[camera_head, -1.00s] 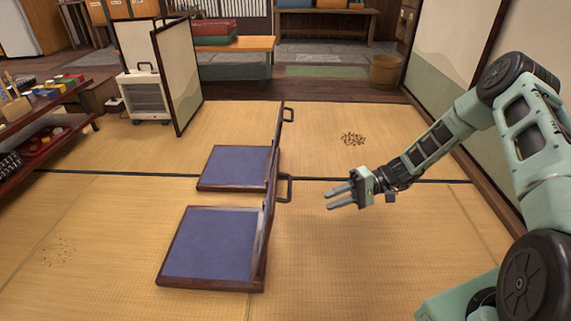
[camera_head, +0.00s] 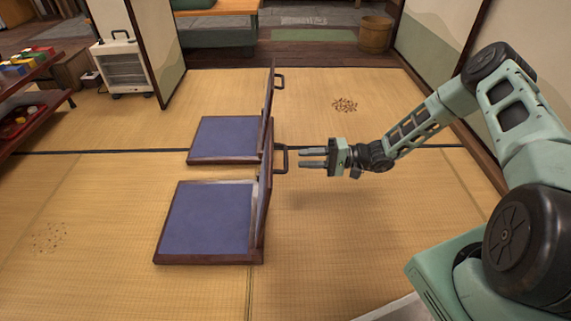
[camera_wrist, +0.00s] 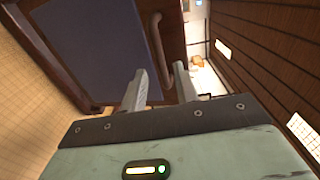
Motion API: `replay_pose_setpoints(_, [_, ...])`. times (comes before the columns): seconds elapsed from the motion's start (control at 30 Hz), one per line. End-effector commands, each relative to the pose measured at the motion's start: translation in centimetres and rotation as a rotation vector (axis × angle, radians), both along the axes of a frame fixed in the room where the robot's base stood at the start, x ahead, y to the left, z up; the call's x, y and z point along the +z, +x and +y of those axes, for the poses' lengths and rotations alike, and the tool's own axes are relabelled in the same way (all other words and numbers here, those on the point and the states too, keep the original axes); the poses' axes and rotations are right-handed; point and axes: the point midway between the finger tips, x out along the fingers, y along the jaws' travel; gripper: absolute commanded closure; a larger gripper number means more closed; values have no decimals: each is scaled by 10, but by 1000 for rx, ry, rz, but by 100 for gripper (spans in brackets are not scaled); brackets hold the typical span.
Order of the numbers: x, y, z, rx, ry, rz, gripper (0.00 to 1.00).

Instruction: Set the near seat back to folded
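The near seat (camera_head: 205,220) is a low floor seat with a blue pad in a dark wooden frame. Its back (camera_head: 264,192) stands upright, seen nearly edge-on at the seat's right side. A dark loop handle (camera_head: 281,158) sticks out to the right from the top of that back; it also shows in the wrist view (camera_wrist: 158,48). My gripper (camera_head: 301,158) is open and empty, its fingers pointing left at the handle with a small gap. In the wrist view the handle lies ahead of my gripper (camera_wrist: 160,82), roughly between the fingers.
A second, similar seat (camera_head: 224,138) stands just behind, its back upright too, with its own handle (camera_head: 279,82). Brown bits (camera_head: 344,105) lie on the tatami at the right. A white heater (camera_head: 122,67) and a folding screen (camera_head: 157,40) stand back left. Tatami right of the seats is mostly clear.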

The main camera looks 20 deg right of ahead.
Motion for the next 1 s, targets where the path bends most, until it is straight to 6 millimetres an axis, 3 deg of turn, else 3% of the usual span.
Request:
replay_pose_setpoints(0.1, [-4,7,24,4,1,0,70])
replay_pose_setpoints(0.3, [-3,16,51,2,1,0,70])
replay_pose_setpoints(0.77, [-1,20,62,1,0,1,70])
replay_pose_setpoints(0.9, [-1,20,62,1,0,1,100])
replay_pose_setpoints(1.0, [-1,20,62,1,0,1,100])
